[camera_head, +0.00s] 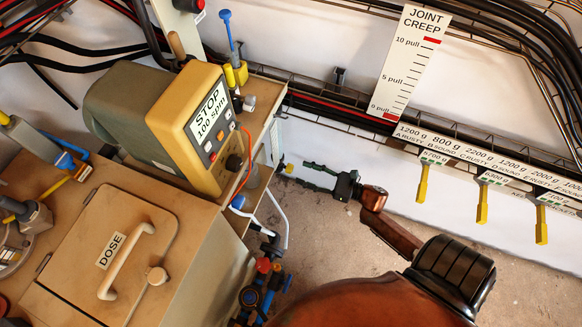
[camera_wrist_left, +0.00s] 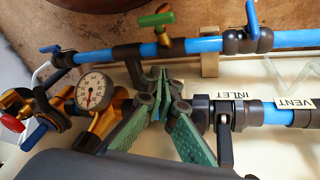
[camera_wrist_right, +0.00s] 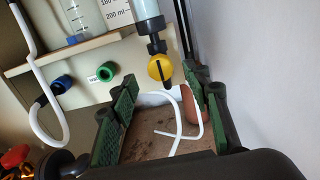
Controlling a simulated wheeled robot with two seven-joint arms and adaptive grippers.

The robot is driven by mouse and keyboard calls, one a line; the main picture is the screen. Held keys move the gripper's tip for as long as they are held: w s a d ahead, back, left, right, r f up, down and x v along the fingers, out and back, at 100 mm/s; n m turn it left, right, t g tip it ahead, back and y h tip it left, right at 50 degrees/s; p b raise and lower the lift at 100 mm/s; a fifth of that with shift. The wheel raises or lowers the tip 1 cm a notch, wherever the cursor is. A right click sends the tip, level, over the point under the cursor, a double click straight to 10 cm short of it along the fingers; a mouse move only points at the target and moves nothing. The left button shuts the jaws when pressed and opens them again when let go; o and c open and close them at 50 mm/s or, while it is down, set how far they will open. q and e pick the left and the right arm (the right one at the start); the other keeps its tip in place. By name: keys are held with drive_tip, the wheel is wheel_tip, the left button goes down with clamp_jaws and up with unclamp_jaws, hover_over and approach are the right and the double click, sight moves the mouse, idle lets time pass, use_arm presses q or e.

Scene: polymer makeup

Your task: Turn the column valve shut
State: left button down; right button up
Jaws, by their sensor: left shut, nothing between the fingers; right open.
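In the right wrist view, a yellow valve knob (camera_wrist_right: 160,68) sits under a clear column (camera_wrist_right: 148,20) with a black lower fitting. A dark bar crosses the knob, roughly in line with the column. My right gripper (camera_wrist_right: 163,84) is open, with its green fingers on either side of the view and the knob ahead between them. I see no contact. In the head view my right gripper (camera_head: 303,175) is beside the bench, near a small yellow spot that may be this knob. In the left wrist view my left gripper (camera_wrist_left: 157,78) is shut and empty, over blue pipework.
A pressure gauge (camera_wrist_left: 95,92) and blue pipes with levers are close around my left gripper. White tubing (camera_wrist_right: 45,110) and a shelf (camera_wrist_right: 75,50) with a graduated cylinder are left of the column. A yellow pump box (camera_head: 192,128) stands on the bench.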

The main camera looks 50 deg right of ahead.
sight(292, 169)
drive_tip(key=b+x, duration=0.1)
drive_tip(key=x, duration=0.4)
use_arm(q)
drive_tip(key=shift+w+d+f+t+h, duration=0.15)
drive_tip(key=shift+w+d+f+t, duration=0.15)
drive_tip(key=shift+w+d+f, duration=0.3)
drive_tip(key=shift+w+d+f+t+h, duration=0.15)
drive_tip(key=shift+w+d+f+t, duration=0.2)
drive_tip(key=shift+w+f, duration=0.25)
drive_tip(key=shift+s, duration=0.1)
use_arm(e)
drive_tip(key=shift+c, duration=0.7)
drive_tip(key=c, duration=1)
